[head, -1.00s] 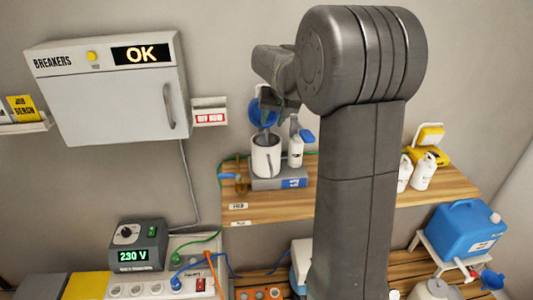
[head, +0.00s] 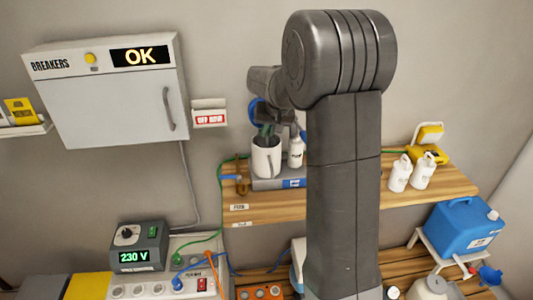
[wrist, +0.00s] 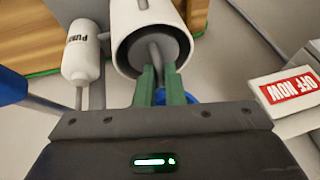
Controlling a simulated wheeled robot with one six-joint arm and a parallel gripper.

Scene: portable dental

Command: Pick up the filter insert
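A white canister (head: 264,160) stands on the scale-like box on the shelf. Its open mouth also faces me in the wrist view (wrist: 122,58). Inside is a round grey piece with an upright grey stem (wrist: 155,55), which looks like the filter insert. My gripper (head: 266,132) reaches down at the mouth. In the wrist view its two green fingers (wrist: 159,75) stand on either side of the stem with a narrow gap. I cannot tell whether they touch the stem. The insert's lower part is hidden in the canister.
A white pump bottle (wrist: 82,58) stands close beside the canister. A blue round part (head: 256,112) shows behind my gripper. The grey box (head: 285,184) lies under the canister on the wooden shelf (head: 330,208). The OFF NOW sign (head: 210,118) is on the wall to the left.

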